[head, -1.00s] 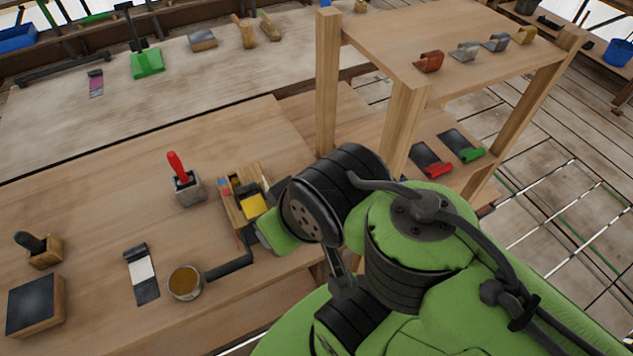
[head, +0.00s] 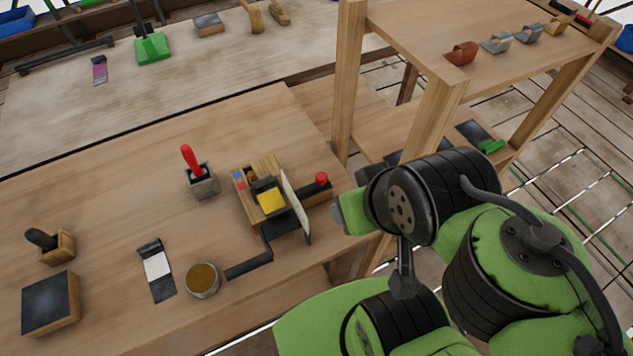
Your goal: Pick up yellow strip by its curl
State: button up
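The yellow strip (head: 557,24) shows as a small ochre curled piece on the top shelf of the wooden stand, at the far right end of a row of curled pieces. Its curl looks raised; finer detail is too small to tell. My green and black arm (head: 440,200) is in front of the stand, well below and left of the strip. My gripper's fingers are not visible, so I cannot tell whether they are open or shut.
A red-brown curl (head: 461,53), a grey curl (head: 496,42) and a blue-grey curl (head: 529,33) share the strip's shelf (head: 430,20). A post (head: 433,115) stands before it. A cranked wooden device (head: 262,178) and a can (head: 202,279) are on the bench.

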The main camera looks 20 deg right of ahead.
aim_at(272, 202)
jog(key=j+u, duration=0.4)
jog(key=i+j+u, duration=0.2)
jog(key=j+u, duration=0.2)
jog(key=j, duration=0.15)
